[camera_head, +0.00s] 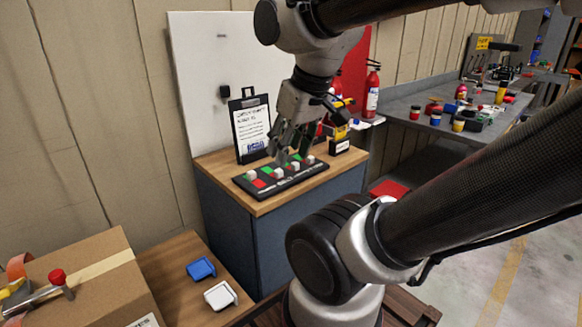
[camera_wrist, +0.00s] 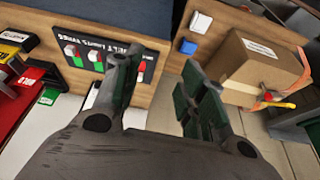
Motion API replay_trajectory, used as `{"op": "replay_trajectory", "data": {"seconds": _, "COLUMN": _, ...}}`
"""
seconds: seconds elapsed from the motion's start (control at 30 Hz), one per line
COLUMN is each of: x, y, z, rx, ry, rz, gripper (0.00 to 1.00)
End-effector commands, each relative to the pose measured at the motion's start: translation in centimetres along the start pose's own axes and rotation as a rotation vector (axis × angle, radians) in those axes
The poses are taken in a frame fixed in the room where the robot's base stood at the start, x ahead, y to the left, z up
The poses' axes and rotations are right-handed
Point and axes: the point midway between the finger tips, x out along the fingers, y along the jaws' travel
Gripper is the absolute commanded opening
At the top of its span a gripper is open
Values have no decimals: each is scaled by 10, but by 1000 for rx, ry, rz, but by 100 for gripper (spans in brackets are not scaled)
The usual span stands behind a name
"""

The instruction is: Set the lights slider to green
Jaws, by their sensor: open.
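The black slider panel (camera_head: 290,184) lies on the wooden cabinet top, with several white knobs beside red and green patches. It also shows in the wrist view (camera_wrist: 143,68), partly hidden by a finger.
A clipboard (camera_head: 252,128) stands behind the panel. A small black-and-white block (camera_head: 339,146) is to its right, and a red fire extinguisher (camera_head: 372,92) is beyond. A cardboard box (camera_head: 85,275), a blue piece (camera_head: 201,269) and a white piece (camera_head: 220,295) are at lower left.

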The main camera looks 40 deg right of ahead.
Motion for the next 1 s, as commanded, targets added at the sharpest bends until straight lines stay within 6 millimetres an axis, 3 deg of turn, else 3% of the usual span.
{"op": "replay_trajectory", "data": {"seconds": 0.57, "x": 1, "y": 4, "z": 1, "rx": 17, "ry": -9, "rz": 7, "gripper": 41}}
{"op": "replay_trajectory", "data": {"seconds": 0.77, "x": 29, "y": 27, "z": -2, "rx": 120, "ry": -164, "rz": 37, "gripper": 41}}
{"op": "replay_trajectory", "data": {"seconds": 1.0, "x": 77, "y": 85, "z": -48, "rx": 223, "ry": -348, "rz": 48, "gripper": 41}}
